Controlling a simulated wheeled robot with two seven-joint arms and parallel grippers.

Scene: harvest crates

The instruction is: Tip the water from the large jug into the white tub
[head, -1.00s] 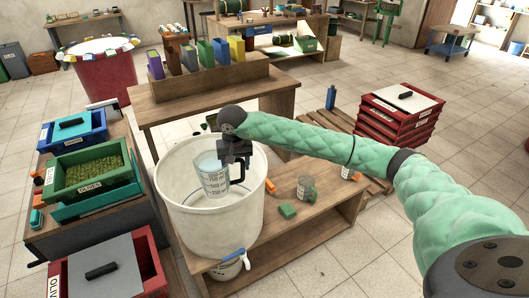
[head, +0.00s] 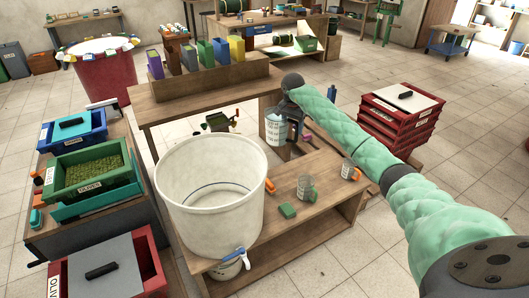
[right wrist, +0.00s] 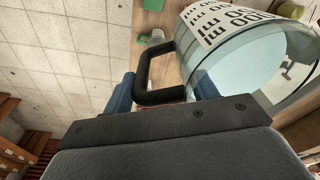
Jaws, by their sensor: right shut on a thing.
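The white tub (head: 215,222) stands on the low wooden bench, open at the top. A dark curved line shows inside it; I cannot tell how much water it holds. The large clear jug (head: 275,128) with dark measure marks is held up to the right of the tub's far rim, apart from it and looking about upright. My right gripper (head: 296,114) is shut on its black handle (right wrist: 150,80). The jug's clear wall (right wrist: 245,62) fills the upper right of the right wrist view. It looks pale blue; its water level is unclear. My left gripper is out of view.
Two small measuring cups (head: 305,187) (head: 347,169), a green block (head: 287,211) and an orange item (head: 269,186) lie on the bench (head: 325,212). A blue-handled tap (head: 234,256) juts from the tub's front. Red stacked crates (head: 400,112) stand right, olive crates (head: 92,187) left.

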